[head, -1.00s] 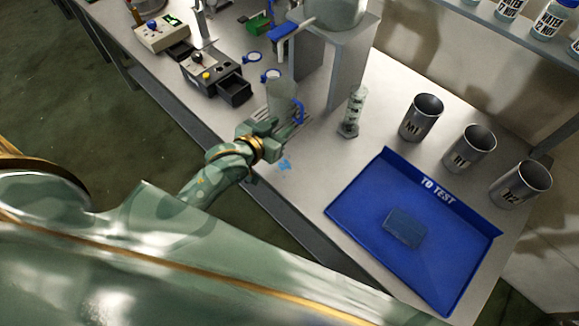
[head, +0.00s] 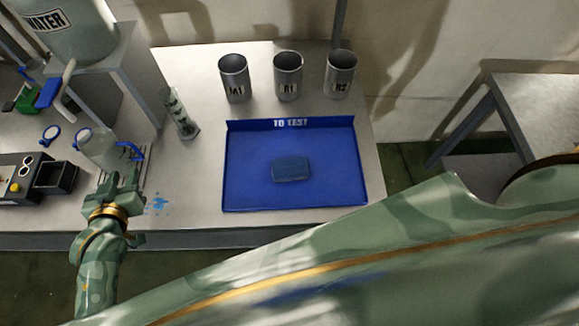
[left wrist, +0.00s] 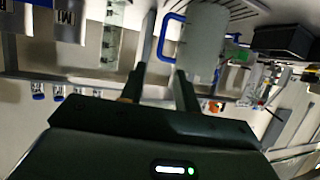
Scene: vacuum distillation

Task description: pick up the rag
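A dark blue-grey, block-like folded piece (head: 291,170), which looks like the rag, lies flat in the middle of the blue TO TEST tray (head: 245,190). My left gripper (head: 121,178) is well to the left of the tray, low by the table's front edge. It is just in front of a clear jug (head: 98,147) with a blue handle. In the left wrist view its two fingers (left wrist: 160,72) stand apart with nothing visibly clamped, and the jug's blue handle (left wrist: 163,40) is just beyond them. My right gripper is not in view.
Metal beakers M1 (head: 234,80), R1 (head: 287,77) and R2 (head: 339,75) stand behind the tray. A glass cylinder (head: 180,115) stands left of it. A blue spill-like mark (head: 157,203) is on the table between gripper and tray. A second table (head: 540,105) is at right.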

